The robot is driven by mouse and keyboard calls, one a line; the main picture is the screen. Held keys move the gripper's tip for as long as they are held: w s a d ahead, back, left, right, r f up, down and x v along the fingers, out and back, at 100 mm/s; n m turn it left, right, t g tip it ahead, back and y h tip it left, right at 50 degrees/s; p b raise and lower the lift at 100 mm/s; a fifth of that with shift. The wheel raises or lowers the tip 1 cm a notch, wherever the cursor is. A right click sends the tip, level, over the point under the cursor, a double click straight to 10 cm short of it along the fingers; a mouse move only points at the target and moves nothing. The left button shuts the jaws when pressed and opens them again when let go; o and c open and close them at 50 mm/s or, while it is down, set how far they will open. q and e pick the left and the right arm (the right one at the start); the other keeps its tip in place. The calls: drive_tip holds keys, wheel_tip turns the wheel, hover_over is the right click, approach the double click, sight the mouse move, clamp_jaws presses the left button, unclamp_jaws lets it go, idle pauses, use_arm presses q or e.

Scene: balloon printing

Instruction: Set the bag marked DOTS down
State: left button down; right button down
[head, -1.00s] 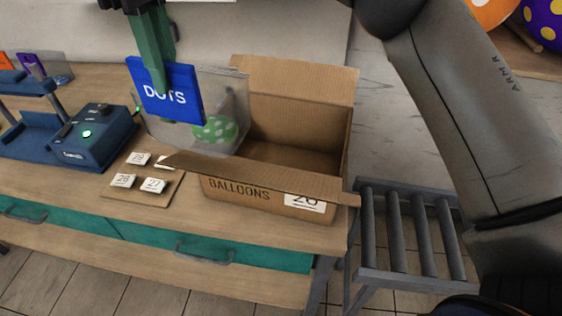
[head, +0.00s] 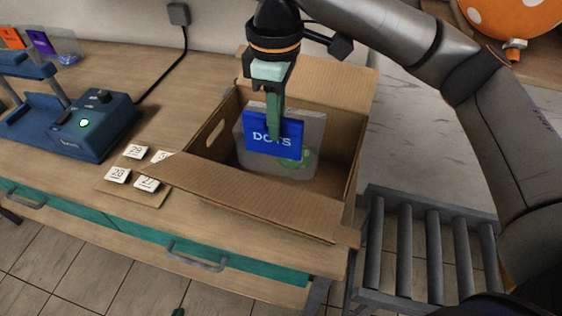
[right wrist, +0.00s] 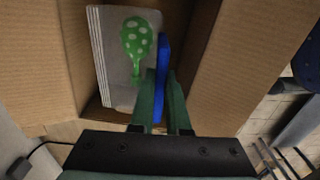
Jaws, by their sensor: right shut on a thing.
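The bag marked DOTS (head: 307,160) is clear, with a blue header card (head: 262,140) and a green white-dotted balloon (head: 297,161) inside. My right gripper (head: 274,135) is shut on the blue card from above, and the bag hangs upright inside the open cardboard box (head: 255,198). In the right wrist view the blue card (right wrist: 161,75) stands between the fingers and the balloon (right wrist: 137,42) lies beyond, between the box walls. I cannot tell whether the bag touches the box floor. Of my left gripper only a small green tip (head: 178,312) seems to show at the bottom edge.
Several numbered tiles (head: 134,152) lie on a small board left of the box, partly under its front flap. A blue machine (head: 85,125) with a green light stands further left. A roller stand (head: 420,245) is at right.

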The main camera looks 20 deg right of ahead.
sight(277, 155)
wheel_tip(277, 155, down, 8)
drive_tip(key=shift+r+b, duration=0.1)
drive_tip(key=shift+b, duration=0.2)
drive_tip(key=shift+f, duration=0.2)
drive_tip(key=c, duration=0.9)
unclamp_jaws()
wheel_tip(277, 155, up, 12)
drive_tip(key=shift+r+p, duration=0.15)
drive_tip(key=shift+p, duration=0.55)
